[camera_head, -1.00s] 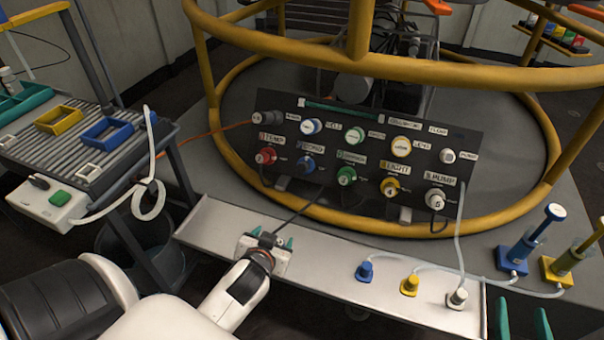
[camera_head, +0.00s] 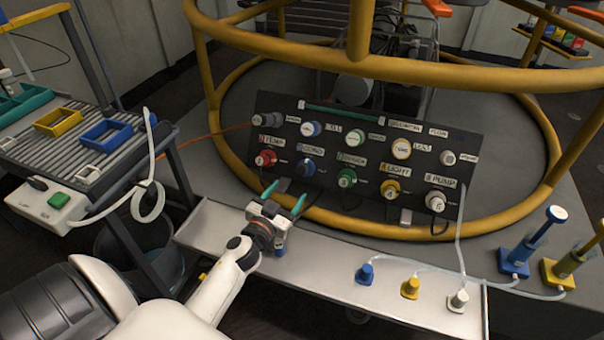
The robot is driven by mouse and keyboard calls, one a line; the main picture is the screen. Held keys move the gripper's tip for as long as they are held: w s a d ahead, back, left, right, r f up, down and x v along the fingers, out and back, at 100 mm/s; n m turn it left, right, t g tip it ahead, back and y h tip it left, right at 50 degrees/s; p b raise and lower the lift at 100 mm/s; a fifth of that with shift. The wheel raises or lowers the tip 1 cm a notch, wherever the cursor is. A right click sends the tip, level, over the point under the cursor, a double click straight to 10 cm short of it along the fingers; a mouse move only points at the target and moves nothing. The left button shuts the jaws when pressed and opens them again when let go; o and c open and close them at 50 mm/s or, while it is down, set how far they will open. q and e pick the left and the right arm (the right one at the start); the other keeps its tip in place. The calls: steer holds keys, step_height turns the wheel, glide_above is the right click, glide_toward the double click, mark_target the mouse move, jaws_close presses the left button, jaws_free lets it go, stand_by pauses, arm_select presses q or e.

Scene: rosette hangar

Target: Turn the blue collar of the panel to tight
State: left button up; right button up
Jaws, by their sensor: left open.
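The dark panel (camera_head: 330,197) stands tilted at the front of the yellow-railed ring. Its blue collar (camera_head: 308,167) is in the lower row, between the red collar (camera_head: 266,158) and the green collar (camera_head: 346,178). My left gripper (camera_head: 285,196) reaches up from below. Its two teal fingers are apart, with nothing seen between them. It is just below and left of the blue collar and appears not to touch it. Which way the blue collar is turned is too small to read. My right gripper is not in view.
A pale shelf (camera_head: 340,278) runs below the panel, with blue, yellow and white plugs on its right part. A small blue piece (camera_head: 279,249) shows beneath my left gripper. A ribbed side table (camera_head: 100,165) stands left. Yellow rails (camera_head: 400,68) cross above the panel.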

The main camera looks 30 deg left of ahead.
mark_target(302, 173)
arm_select(q)
steer(key=w, duration=0.3)
steer(key=w+a+b, duration=0.1)
steer(key=w, duration=0.5)
steer(key=shift+w+a+b, duration=0.15)
steer(key=shift+w+b, duration=0.05)
steer(key=shift+b, duration=0.1)
steer(key=shift+c, duration=0.4)
steer(key=c, duration=0.9)
